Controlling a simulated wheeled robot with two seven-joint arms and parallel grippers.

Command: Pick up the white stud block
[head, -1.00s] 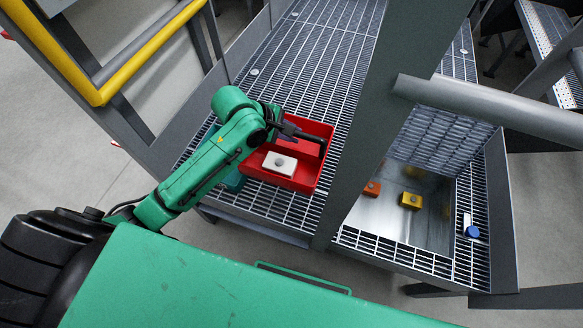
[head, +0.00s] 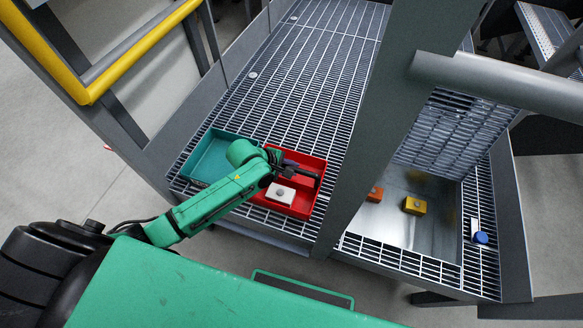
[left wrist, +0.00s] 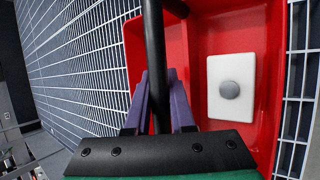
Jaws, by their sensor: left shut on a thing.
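The white stud block (head: 281,193), a flat white piece with a round grey stud, lies in the near compartment of the red tray (head: 303,211). It also shows in the left wrist view (left wrist: 231,88), right of the fingers and apart from them. My left gripper (head: 287,169) is over the tray's far part. In the left wrist view its purple fingers (left wrist: 160,100) are shut on a black bar (left wrist: 153,45), which looks like the tray's handle. Whether the tray rests on the grating or hangs just above it, I cannot tell. My right gripper is not in view.
A teal tray (head: 196,165) sits left of the red one. A dark post (head: 370,130) stands just right of it. Beyond the post are an orange block (head: 375,194), a yellow block (head: 414,206) and a blue round thing (head: 481,237). The grating (head: 310,70) behind is clear.

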